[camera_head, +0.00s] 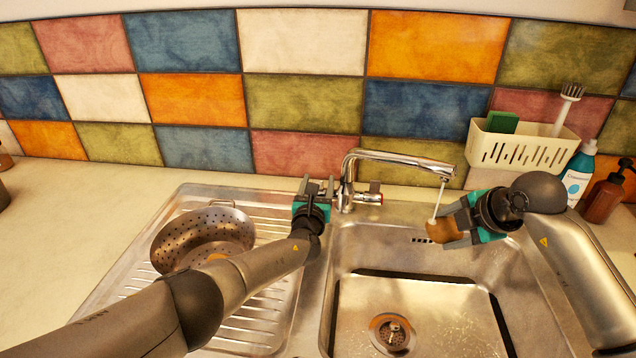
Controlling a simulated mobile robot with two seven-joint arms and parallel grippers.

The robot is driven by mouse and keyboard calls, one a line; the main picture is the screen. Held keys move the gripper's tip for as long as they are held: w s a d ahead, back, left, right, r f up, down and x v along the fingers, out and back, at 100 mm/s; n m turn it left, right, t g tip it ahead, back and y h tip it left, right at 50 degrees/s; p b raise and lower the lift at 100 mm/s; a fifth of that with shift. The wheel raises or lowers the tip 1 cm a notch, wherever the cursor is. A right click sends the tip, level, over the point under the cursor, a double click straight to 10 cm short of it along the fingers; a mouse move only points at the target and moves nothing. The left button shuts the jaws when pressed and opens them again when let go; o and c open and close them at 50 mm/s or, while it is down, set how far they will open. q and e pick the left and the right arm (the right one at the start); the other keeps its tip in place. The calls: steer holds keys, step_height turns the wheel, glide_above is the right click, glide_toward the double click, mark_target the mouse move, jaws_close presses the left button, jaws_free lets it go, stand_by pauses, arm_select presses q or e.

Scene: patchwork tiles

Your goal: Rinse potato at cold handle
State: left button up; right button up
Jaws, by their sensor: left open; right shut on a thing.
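The chrome tap (400,160) stands behind the sink, and a thin stream of water (437,202) falls from its spout. My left gripper (320,188) is open at the left side of the tap base, with its fingers around or beside the left handle, which they mostly hide. The right handle (370,197) carries a red mark. My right gripper (452,229) is shut on the brown potato (440,232) and holds it over the basin under the spout. The water appears to reach the potato. The gripper fingers hide part of the potato.
The sink basin (350,310) has a drain (392,334). A perforated colander (203,240) sits on the drainboard (265,325) at left. A cream caddy (525,150) holds a green sponge (502,122) and a brush (567,100). Bottles (604,195) stand at far right.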

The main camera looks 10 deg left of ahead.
stand_by(0.3)
arm_select(q)
jaws_close()
stand_by(0.4)
